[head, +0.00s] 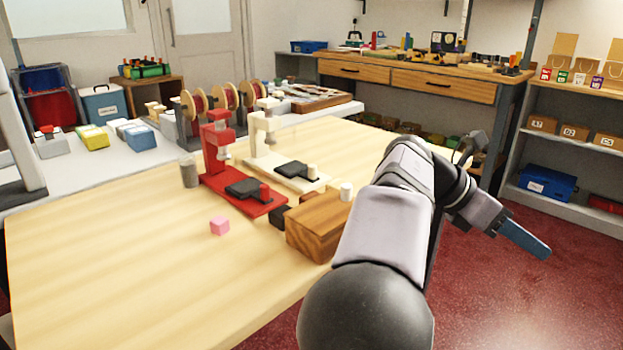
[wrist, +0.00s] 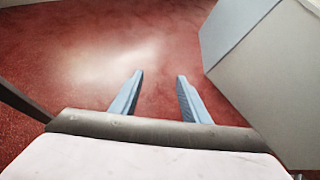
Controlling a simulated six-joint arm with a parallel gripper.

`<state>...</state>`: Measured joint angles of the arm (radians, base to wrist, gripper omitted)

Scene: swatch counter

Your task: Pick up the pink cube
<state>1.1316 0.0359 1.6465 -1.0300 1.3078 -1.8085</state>
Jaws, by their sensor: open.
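The pink cube (head: 219,225) sits on the light wooden table (head: 110,260), in front of the red stand. It is small and nothing hides it in the head view. My gripper (head: 537,250) is out past the table's right side, above the red floor, well to the right of the cube. In the wrist view my gripper (wrist: 158,80) shows two blue fingers spread apart with nothing between them. The cube is not in the wrist view.
The table's front left is clear. A shelf (head: 590,215) stands at right.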

